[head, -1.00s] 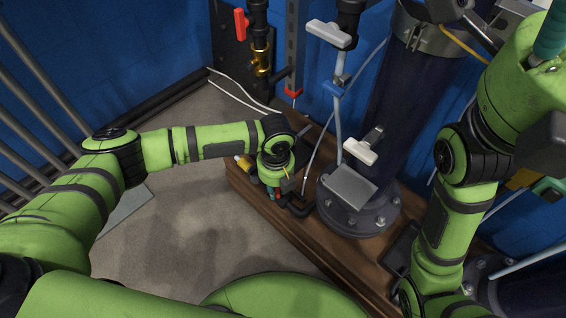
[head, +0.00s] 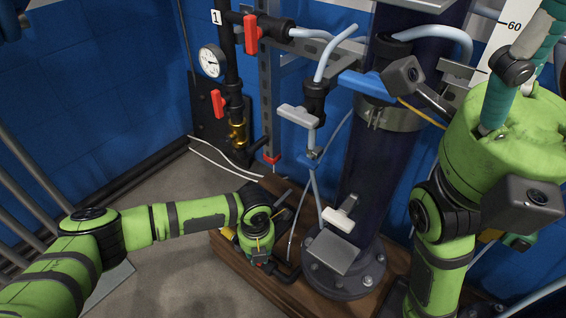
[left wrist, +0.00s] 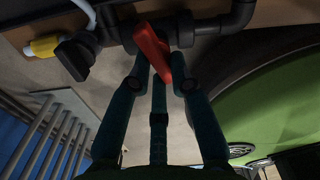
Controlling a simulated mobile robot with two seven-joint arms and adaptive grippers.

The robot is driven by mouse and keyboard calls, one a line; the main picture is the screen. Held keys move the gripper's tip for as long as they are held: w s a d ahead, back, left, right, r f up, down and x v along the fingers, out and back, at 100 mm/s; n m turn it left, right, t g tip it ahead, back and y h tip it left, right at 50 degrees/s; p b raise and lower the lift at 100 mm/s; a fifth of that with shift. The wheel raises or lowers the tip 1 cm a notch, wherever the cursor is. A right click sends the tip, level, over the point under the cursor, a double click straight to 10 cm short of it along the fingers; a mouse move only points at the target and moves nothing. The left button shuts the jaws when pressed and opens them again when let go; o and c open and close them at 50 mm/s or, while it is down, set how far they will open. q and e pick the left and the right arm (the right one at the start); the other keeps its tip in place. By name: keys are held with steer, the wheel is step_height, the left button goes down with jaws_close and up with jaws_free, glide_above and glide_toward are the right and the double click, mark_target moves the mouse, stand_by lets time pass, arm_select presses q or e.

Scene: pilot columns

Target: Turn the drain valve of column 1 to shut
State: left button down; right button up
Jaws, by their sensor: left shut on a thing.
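The drain valve's red handle (left wrist: 152,50) shows in the left wrist view on a black pipe (left wrist: 210,30) at the foot of the column. The handle slants across the pipe's line, nearer to crosswise than along it. My left gripper (left wrist: 160,85) is shut on this handle, with its dark teal fingers around it. In the head view my left gripper (head: 261,262) is low beside the column's base flange (head: 345,272) and hides most of the valve. My right gripper (head: 515,75) is partly in view at upper right, teal fingers pointing up, away from the valve.
A plate marked 1 (head: 216,17), a gauge (head: 210,62) and two other red handles (head: 251,35) (head: 218,103) are on the left pipe. The dark column (head: 365,175) stands on a wooden base (head: 225,258). A yellow-ended fitting (left wrist: 45,46) is beside the valve. Open floor lies left.

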arm_select(q)
steer(key=shift+w+d+r, duration=0.2)
steer(key=shift+d+r, duration=0.15)
steer(key=shift+d, duration=0.2)
steer(key=shift+a+m, duration=0.1)
steer(key=shift+m, duration=0.7)
steer(key=shift+w+m, duration=0.1)
steer(key=shift+m, duration=0.5)
steer(key=shift+p, duration=0.3)
steer(key=c, duration=1.2)
jaws_free()
steer(key=shift+m, duration=0.3)
steer(key=shift+f, duration=0.1)
steer(key=shift+a+f, duration=0.15)
steer(key=shift+a, duration=0.05)
steer(key=shift+s, duration=0.2)
